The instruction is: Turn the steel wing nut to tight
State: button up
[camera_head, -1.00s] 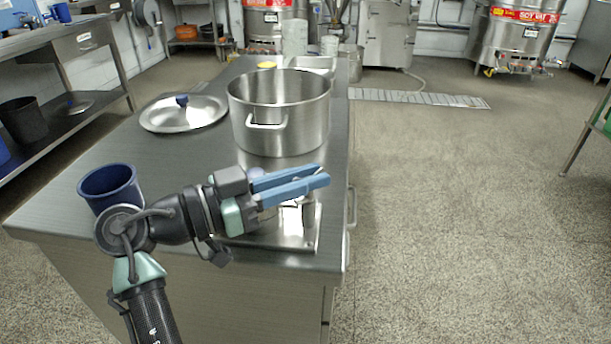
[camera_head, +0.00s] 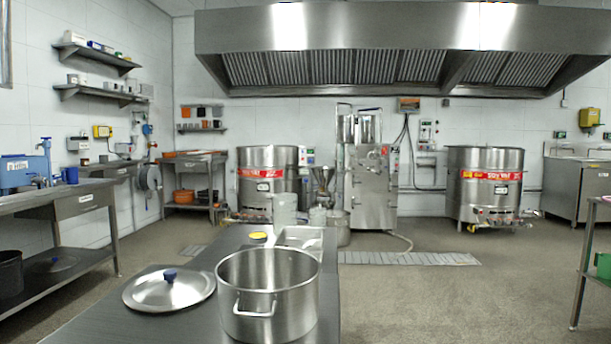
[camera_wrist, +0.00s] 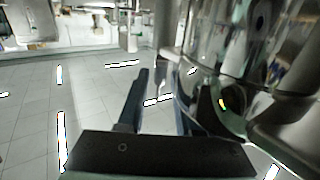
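I cannot make out the steel wing nut in either current view. My arm and gripper are out of the head view.
In the head view, a large steel pot (camera_head: 268,298) and a lid with a blue knob (camera_head: 170,289) sit on the steel table (camera_head: 215,255). Steel vats (camera_head: 270,190) stand at the back wall. Open floor (camera_head: 450,295) lies to the right.

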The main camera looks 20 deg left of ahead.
jog(key=shift+y, duration=0.3)
jog(key=n+t+y+p, duration=0.2)
jog(key=y, duration=0.1)
jog(key=n+t+y+p, duration=0.1)
jog(key=n+y, duration=0.1)
jog(key=shift+d+r, duration=0.15)
jog(key=shift+d, duration=0.1)
jog(key=n+t+y+p, duration=0.1)
jog(key=n+y+p, duration=0.1)
jog(key=y+p, duration=0.2)
jog(key=shift+r+n, duration=0.15)
jog(key=shift+n, duration=0.25)
jog(key=n+y+p, duration=0.1)
jog(key=y+p, duration=0.1)
jog(key=p, duration=0.1)
jog(key=shift+r+n+y+p, duration=0.1)
jog(key=shift+n+y+p, duration=0.2)
jog(key=shift+y, duration=0.1)
jog(key=shift+n+y+p, duration=0.4)
jog(key=shift+y+p, duration=0.2)
jog(key=shift+p, duration=0.65)
jog(key=y+p, duration=0.1)
jog(key=p, duration=0.2)
jog(key=shift+n+p, duration=0.3)
jog(key=shift+n, duration=0.1)
jog(key=n+y+p, duration=0.1)
jog(key=p, duration=0.3)
jog(key=shift+g+y+p, duration=0.3)
jog(key=shift+y+p, duration=0.1)
